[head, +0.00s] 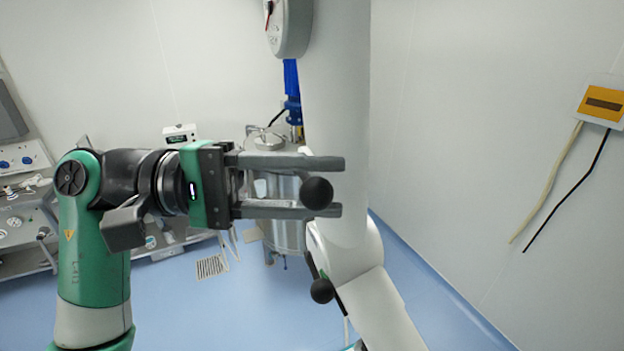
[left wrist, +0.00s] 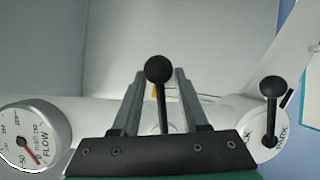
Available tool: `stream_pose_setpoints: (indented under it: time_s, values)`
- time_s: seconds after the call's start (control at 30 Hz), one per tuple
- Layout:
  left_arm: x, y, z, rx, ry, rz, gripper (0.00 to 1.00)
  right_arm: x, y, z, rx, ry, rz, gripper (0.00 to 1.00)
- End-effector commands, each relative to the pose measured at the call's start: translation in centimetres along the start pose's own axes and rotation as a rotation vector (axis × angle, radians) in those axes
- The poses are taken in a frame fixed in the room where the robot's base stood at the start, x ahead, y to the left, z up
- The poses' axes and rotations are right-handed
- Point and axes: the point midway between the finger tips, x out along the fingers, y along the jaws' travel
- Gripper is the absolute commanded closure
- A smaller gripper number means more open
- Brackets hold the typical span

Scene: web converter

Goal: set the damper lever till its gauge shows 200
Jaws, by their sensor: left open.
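A lever with a black ball knob (head: 316,193) stands at the white duct; it also shows in the left wrist view (left wrist: 158,69). My left gripper (head: 341,187) is open, with one finger on each side of this lever. I cannot tell whether a finger touches it. The round white gauge (head: 288,25) is cut off at the top of the head view. My right gripper is not in view.
A second black-knobbed lever (head: 321,290) sits lower on the duct; the left wrist view shows it (left wrist: 272,88) on a disc marked PARK. A steel vessel (head: 283,215) stands behind my gripper. A yellow-and-white box (head: 601,102) with hanging cables is on the right wall.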

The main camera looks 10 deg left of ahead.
Motion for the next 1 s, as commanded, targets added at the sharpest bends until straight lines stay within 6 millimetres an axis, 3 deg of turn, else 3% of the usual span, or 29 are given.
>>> stream_pose_setpoints:
  time_s: [0.03, 0.27, 1.0]
  values:
    - [-0.02, 0.0, -0.01, 0.0, 0.0, 0.0, 0.58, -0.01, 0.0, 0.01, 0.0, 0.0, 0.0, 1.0]
    - [-0.05, 0.02, 0.0, 0.0, 0.0, 0.0, 1.0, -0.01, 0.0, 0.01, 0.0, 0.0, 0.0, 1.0]
    - [0.1, 0.18, 0.46, 0.01, -0.011, -0.005, 1.0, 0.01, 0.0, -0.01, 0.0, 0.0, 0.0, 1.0]
